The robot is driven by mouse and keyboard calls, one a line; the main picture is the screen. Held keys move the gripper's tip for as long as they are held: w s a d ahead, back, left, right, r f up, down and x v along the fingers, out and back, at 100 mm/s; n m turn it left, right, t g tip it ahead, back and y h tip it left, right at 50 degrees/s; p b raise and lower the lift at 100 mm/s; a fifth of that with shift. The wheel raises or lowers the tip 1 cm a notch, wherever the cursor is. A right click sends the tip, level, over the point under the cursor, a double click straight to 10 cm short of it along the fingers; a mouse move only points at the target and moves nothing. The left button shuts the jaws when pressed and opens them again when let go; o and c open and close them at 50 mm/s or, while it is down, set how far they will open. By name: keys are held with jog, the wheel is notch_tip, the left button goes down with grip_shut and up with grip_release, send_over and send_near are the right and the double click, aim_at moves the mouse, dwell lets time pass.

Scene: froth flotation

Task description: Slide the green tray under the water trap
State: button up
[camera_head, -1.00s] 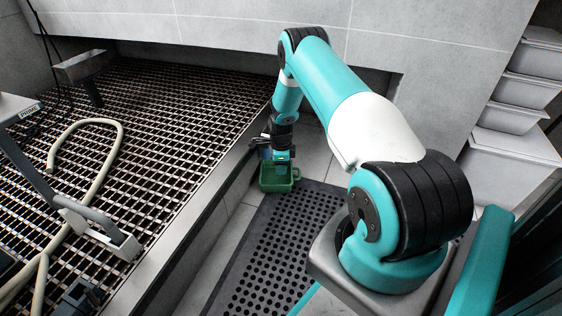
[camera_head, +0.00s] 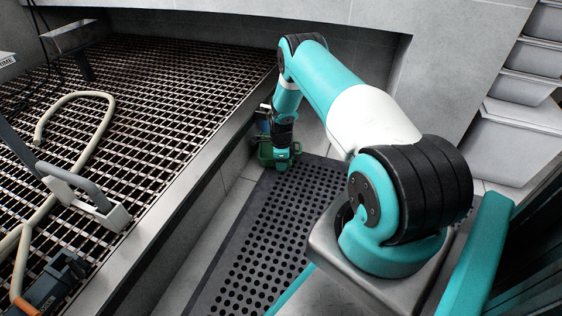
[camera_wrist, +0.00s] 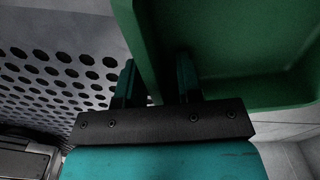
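The green tray (camera_head: 266,158) sits on the floor beside the raised grating's edge, at the far end of the black mat. My gripper (camera_head: 284,152) is at the tray and covers part of it. In the wrist view the tray (camera_wrist: 245,45) fills the upper right. My two teal fingers (camera_wrist: 157,75) are apart, one on each side of the tray's near wall edge in the picture. Contact is not clear. A small dark and blue fitting (camera_head: 264,122), possibly the water trap, is just above the tray, partly hidden by my arm.
The perforated black mat (camera_head: 265,235) lies along the grating's metal edge (camera_head: 180,195). A hose (camera_head: 75,160) and a handle (camera_head: 80,190) lie on the grating (camera_head: 170,85). Pale bins (camera_head: 515,150) are stacked at the right. A low wall recess is behind my arm.

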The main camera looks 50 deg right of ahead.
jog(key=shift+c, duration=0.5)
grip_shut()
jog(key=shift+w+a, duration=0.1)
jog(key=shift+w, duration=0.35)
jog(key=shift+w+a, duration=0.3)
jog(key=shift+w, duration=0.1)
jog(key=shift+o, duration=0.8)
grip_release()
jog(key=shift+w+r, duration=0.1)
notch_tip(320, 180, up, 17)
jog(key=p, duration=1)
jog(key=shift+s+d+r, duration=0.15)
jog(key=shift+s+d, duration=0.05)
jog(key=shift+s, duration=0.15)
